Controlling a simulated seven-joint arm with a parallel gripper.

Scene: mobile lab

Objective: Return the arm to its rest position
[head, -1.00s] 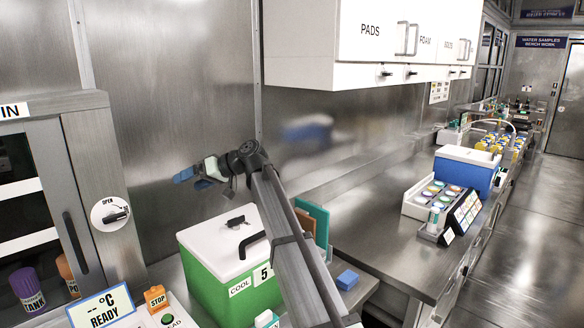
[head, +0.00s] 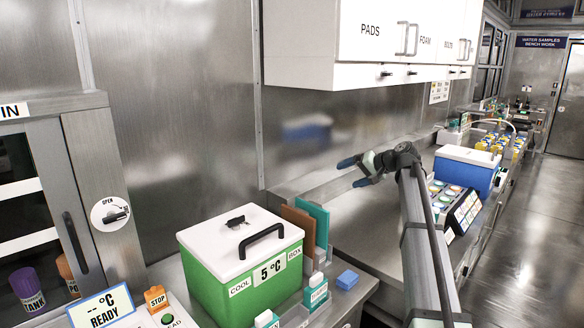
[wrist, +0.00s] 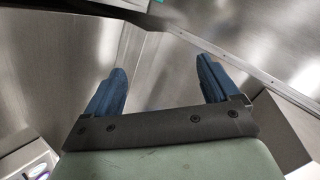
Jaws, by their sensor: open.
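My gripper (head: 352,172) is raised above the steel bench in the head view, left of the blue and white cooler. Its blue fingers point left toward the steel wall. In the wrist view my gripper (wrist: 163,88) shows two blue fingers spread wide with nothing between them. It is open and empty. My arm rises from the bottom of the head view, right of the green cool box.
A blue and white cooler (head: 465,172) and a tray of coloured caps stand right. White cupboards (head: 345,75) hang above.

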